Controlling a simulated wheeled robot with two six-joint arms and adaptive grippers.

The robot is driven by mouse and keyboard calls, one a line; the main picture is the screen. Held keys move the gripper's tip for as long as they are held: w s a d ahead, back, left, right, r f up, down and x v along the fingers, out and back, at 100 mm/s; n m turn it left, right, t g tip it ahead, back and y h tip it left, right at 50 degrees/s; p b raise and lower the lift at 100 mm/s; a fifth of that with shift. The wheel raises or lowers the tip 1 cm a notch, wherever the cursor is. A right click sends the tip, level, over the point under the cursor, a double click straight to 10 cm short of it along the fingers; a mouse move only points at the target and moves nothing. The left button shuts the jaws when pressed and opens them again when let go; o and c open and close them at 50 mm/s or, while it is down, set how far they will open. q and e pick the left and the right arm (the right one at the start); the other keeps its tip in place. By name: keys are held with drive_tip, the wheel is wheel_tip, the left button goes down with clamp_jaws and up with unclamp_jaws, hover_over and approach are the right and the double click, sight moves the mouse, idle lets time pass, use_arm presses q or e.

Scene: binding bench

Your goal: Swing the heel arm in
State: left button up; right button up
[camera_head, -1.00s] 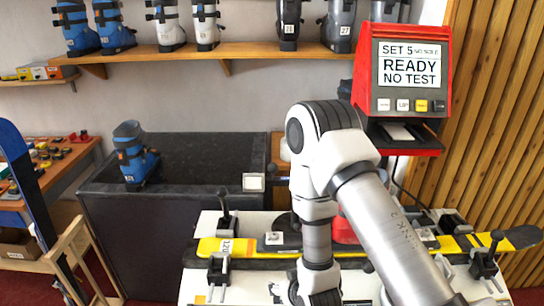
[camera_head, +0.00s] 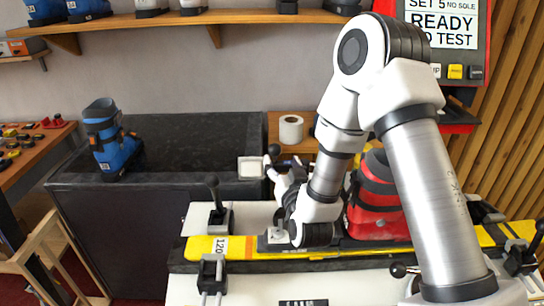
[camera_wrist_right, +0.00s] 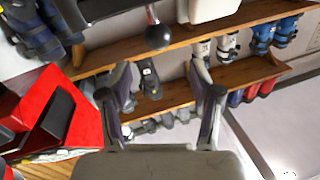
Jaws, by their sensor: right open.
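What looks like the heel arm shows in the head view as a pale square pad (camera_head: 252,167) with a black ball knob (camera_head: 274,150) beside it, behind the yellow ski (camera_head: 265,250). The knob (camera_wrist_right: 158,36) also shows in the right wrist view, on a short rod. My right gripper (camera_head: 279,172) is beside the pad, partly hidden by its own wrist. In the right wrist view my right gripper (camera_wrist_right: 160,76) is open and empty, with the knob past its fingertips. A red boot (camera_head: 378,205) stands on the ski, partly behind my arm. My left gripper is out of view.
A red test unit (camera_head: 455,125) stands at the right, its screen reading READY. A paper roll (camera_head: 291,129) stands behind the knob. Clamps (camera_head: 215,215) flank the ski.

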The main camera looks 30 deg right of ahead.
sight(277, 153)
drive_tip(key=p+x, duration=0.1)
drive_tip(key=x, duration=0.1)
drive_tip(key=p+x, duration=0.1)
drive_tip(key=x, duration=0.2)
drive_tip(key=p+x, duration=0.1)
drive_tip(key=x, duration=0.1)
drive_tip(key=shift+w+d+f, duration=0.25)
drive_tip(key=shift+w+f, duration=0.05)
drive_tip(key=shift+f, duration=0.05)
drive_tip(key=shift+w, duration=0.25)
drive_tip(key=shift+w+d+f, duration=0.1)
drive_tip(key=shift+w+f, duration=0.05)
drive_tip(key=shift+f, duration=0.05)
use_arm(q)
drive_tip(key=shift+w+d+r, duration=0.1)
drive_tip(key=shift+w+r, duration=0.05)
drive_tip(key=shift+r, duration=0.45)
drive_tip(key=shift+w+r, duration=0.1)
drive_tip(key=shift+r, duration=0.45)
use_arm(e)
clamp_jaws()
